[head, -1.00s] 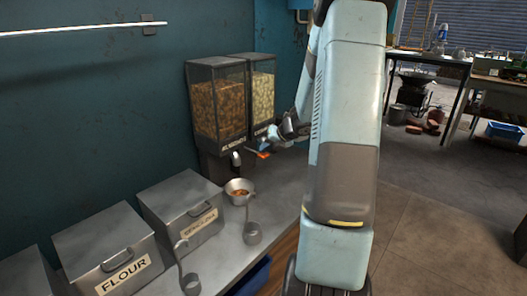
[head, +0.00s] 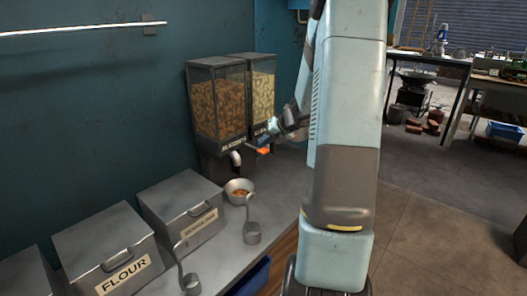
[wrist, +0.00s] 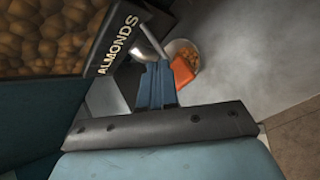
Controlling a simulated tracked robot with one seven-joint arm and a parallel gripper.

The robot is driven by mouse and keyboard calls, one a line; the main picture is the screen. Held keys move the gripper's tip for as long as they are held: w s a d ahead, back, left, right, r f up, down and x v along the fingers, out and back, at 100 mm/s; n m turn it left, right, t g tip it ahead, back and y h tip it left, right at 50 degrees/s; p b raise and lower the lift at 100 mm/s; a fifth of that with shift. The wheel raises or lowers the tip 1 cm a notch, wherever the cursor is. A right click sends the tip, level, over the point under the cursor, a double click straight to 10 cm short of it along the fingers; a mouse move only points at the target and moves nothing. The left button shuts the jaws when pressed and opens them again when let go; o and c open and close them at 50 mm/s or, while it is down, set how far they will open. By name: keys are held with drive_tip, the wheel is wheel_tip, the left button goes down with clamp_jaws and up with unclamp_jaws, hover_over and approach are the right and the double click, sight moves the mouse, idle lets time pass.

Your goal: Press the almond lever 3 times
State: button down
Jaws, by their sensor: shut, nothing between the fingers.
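The almond dispenser (head: 217,105) is a clear bin full of brown nuts above a dark label strip. Its label reads ALMONDS in the wrist view (wrist: 117,44). A pale metal curved part (head: 236,157), apparently the lever, sticks out below the label; it also shows in the wrist view (wrist: 146,44). A small bowl (head: 239,188) with some nuts in it sits below. My gripper (wrist: 156,68) has blue fingers, shut and empty, close to the metal part; contact cannot be told. An orange piece (wrist: 184,72) shows beside the fingertips; what it belongs to is unclear.
A second dispenser (head: 263,95) with paler contents stands right beside the almond one. Metal bins labelled FLOUR (head: 105,250) and SEMOLINA (head: 182,208) and two scoops (head: 251,232) stand along the counter. My arm hides much of the right side.

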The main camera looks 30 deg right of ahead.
drive_tip(key=shift+r, duration=2.5)
idle(0.8)
drive_tip(key=shift+a+r, duration=0.1)
drive_tip(key=shift+a, duration=0.05)
drive_tip(key=s+a+r+n+g, duration=0.1)
drive_tip(key=s+a+r+n, duration=0.4)
drive_tip(key=s+a+n, duration=0.35)
drive_tip(key=s+a+r+n+g, duration=0.2)
drive_tip(key=s+a+r+n, duration=0.3)
drive_tip(key=a+n, duration=0.5)
drive_tip(key=s+a+r+n+h, duration=0.1)
drive_tip(key=s+n+h, duration=0.1)
drive_tip(key=s+n, duration=0.8)
drive_tip(key=s+a+r+n+h, duration=0.1)
drive_tip(key=s+n+h, duration=0.1)
drive_tip(key=s+n, duration=0.7)
drive_tip(key=shift+s+a+r+n, duration=0.25)
drive_tip(key=shift+s+a+n, duration=0.1)
drive_tip(key=shift+n, duration=0.8)
